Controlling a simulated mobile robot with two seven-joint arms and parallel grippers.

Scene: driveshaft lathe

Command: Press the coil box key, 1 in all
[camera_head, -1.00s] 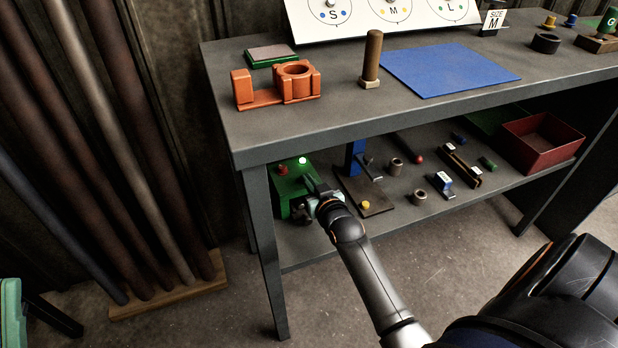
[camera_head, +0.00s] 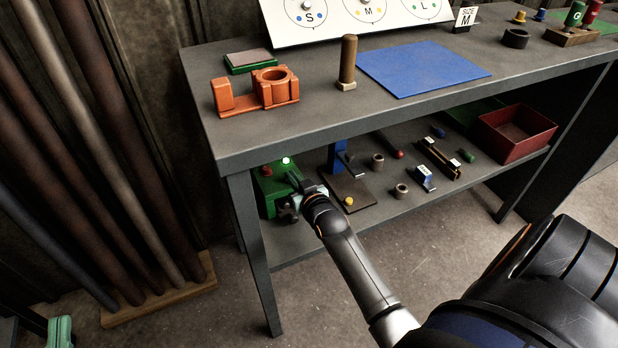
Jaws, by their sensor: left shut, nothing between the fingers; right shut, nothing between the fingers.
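The green coil box (camera_head: 270,193) stands at the left end of the lower shelf. A red knob (camera_head: 266,170) and a bright white lamp or button (camera_head: 285,160) are on its top; I cannot tell which part is the key. My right gripper (camera_head: 293,181) is shut and empty at the box's right front side, hiding part of it. I cannot tell whether it touches the box.
The bench top (camera_head: 215,137) overhangs the shelf just above the box. A brown plate with a yellow knob (camera_head: 349,201) and a blue post (camera_head: 337,157) stand right of my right gripper. A bench leg (camera_head: 259,270) is at the front left. Rods lean at the left.

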